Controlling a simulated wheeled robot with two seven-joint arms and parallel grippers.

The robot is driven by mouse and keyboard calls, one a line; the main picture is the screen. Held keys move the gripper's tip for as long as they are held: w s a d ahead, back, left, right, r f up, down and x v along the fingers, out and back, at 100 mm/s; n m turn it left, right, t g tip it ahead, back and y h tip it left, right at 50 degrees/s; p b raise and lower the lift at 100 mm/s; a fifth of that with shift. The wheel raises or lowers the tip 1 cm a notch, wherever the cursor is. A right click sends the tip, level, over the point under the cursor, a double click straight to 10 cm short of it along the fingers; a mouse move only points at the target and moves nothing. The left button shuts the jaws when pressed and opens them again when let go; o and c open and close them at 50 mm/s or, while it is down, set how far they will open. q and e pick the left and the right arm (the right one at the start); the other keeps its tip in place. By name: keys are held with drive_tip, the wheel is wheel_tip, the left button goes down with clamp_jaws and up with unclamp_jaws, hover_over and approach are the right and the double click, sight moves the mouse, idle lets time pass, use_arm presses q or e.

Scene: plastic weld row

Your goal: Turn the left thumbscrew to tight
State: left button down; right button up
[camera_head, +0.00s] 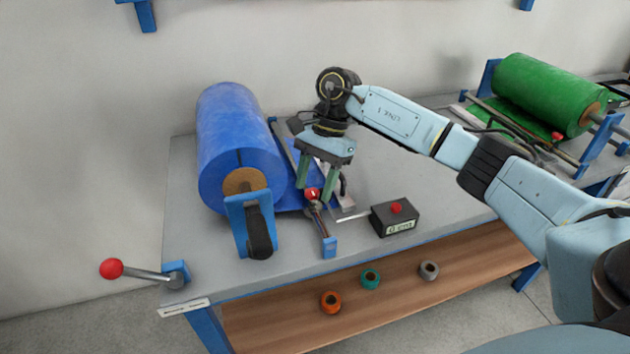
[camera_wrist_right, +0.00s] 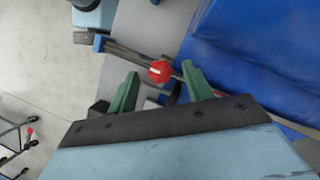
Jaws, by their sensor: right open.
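A red thumbscrew knob (camera_head: 312,193) with a white pointer mark sits on the rail beside the blue roll (camera_head: 240,145). In the wrist view the knob (camera_wrist_right: 160,72) shows between the tips of my right gripper's fingers. My right gripper (camera_head: 314,191) points down over it, open, with one green finger on each side. In the wrist view the gripper (camera_wrist_right: 161,82) shows a gap on both sides of the knob, and I cannot tell their exact height difference. My left gripper is not in view.
A black box (camera_head: 394,218) with a red button and a display stands right of the rail. A red-ball lever (camera_head: 112,268) juts out at the table's left corner. A green roll (camera_head: 550,92) stands at the back right. Several small rings lie on the wooden shelf (camera_head: 470,268).

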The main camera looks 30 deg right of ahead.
drive_tip(key=c, duration=1)
drive_tip(key=shift+o, duration=0.2)
